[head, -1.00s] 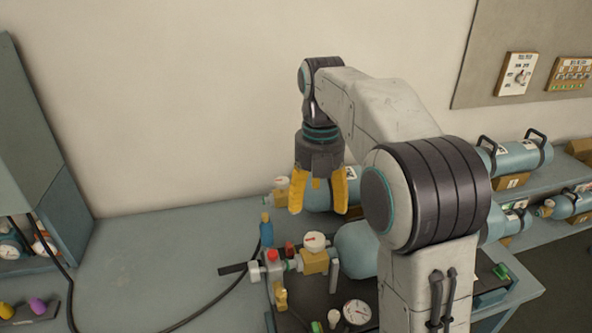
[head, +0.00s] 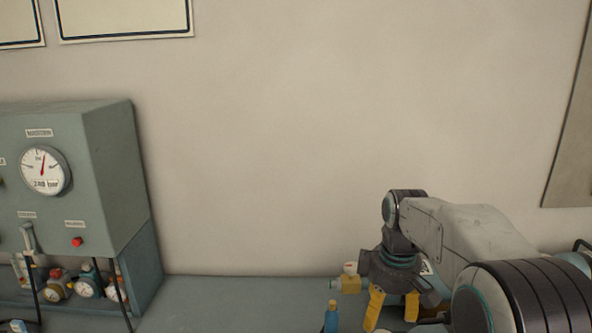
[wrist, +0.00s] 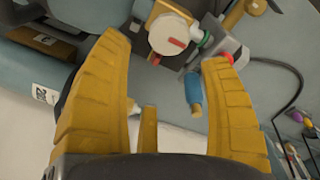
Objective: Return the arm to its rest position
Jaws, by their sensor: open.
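My gripper (head: 392,312) is at the lower right of the head view, pointing down with its yellow fingers apart. In the wrist view my gripper (wrist: 170,95) shows both fingers wide apart with nothing held between them. Beyond the fingertips are a brass block with a white round gauge (wrist: 169,34) and a blue bottle (wrist: 193,86) with a tan top. The blue bottle also shows in the head view (head: 331,318), left of the gripper and apart from it.
A grey-green cabinet (head: 115,180) with a pressure gauge (head: 45,170) and a red button stands at left, with several small regulators under it. The worktop (head: 235,290) between cabinet and arm is mostly bare. A board (head: 570,130) hangs at right.

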